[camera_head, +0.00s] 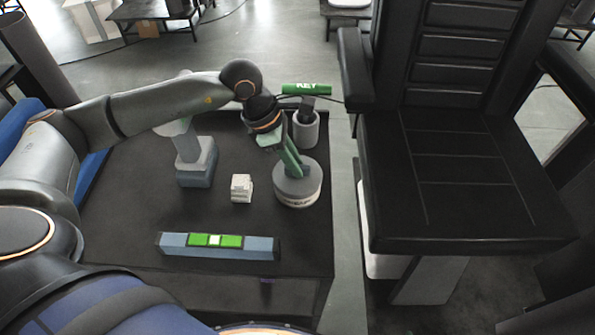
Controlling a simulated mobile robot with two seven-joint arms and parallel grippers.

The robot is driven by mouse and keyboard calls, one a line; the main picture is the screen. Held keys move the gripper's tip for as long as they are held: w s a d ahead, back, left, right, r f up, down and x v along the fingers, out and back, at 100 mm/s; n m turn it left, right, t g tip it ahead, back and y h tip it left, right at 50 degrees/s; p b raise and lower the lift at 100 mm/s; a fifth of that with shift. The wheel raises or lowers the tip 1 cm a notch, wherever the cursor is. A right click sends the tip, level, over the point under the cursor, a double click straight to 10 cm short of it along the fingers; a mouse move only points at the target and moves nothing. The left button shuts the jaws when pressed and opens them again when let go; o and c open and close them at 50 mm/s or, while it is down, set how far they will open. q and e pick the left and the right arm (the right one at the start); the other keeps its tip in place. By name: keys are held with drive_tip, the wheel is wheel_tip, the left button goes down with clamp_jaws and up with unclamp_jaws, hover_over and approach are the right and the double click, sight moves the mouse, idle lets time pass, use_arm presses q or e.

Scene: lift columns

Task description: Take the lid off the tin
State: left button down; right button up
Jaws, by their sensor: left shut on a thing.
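The tin (300,199) is a short round can with a pale side, standing on the dark table right of centre. Its grey lid (312,171) sits on top, and I see no gap between lid and tin. My left gripper (296,171) comes down onto the lid from behind, with green fingers tilted. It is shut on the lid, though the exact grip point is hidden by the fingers. My right gripper is not in view.
A white block (241,188) and a grey-blue stand (196,163) are left. A bar with green squares (218,247) lies in front. A black chair (455,180) is right.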

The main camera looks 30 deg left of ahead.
sight(304, 166)
use_arm(q)
drive_tip(key=shift+r, duration=0.1)
idle(0.4)
drive_tip(key=shift+r, duration=0.45)
wheel_tip(304, 166, up, 2)
drive_tip(key=shift+r, duration=0.2)
drive_tip(key=s+r+b, duration=0.1)
drive_tip(key=s+r, duration=0.3)
drive_tip(key=s, duration=0.3)
drive_tip(key=s+d+r+b, duration=0.1)
drive_tip(key=s+r, duration=0.4)
drive_tip(key=s, duration=0.2)
drive_tip(key=shift+d+r, duration=0.15)
drive_tip(key=shift+r, duration=0.15)
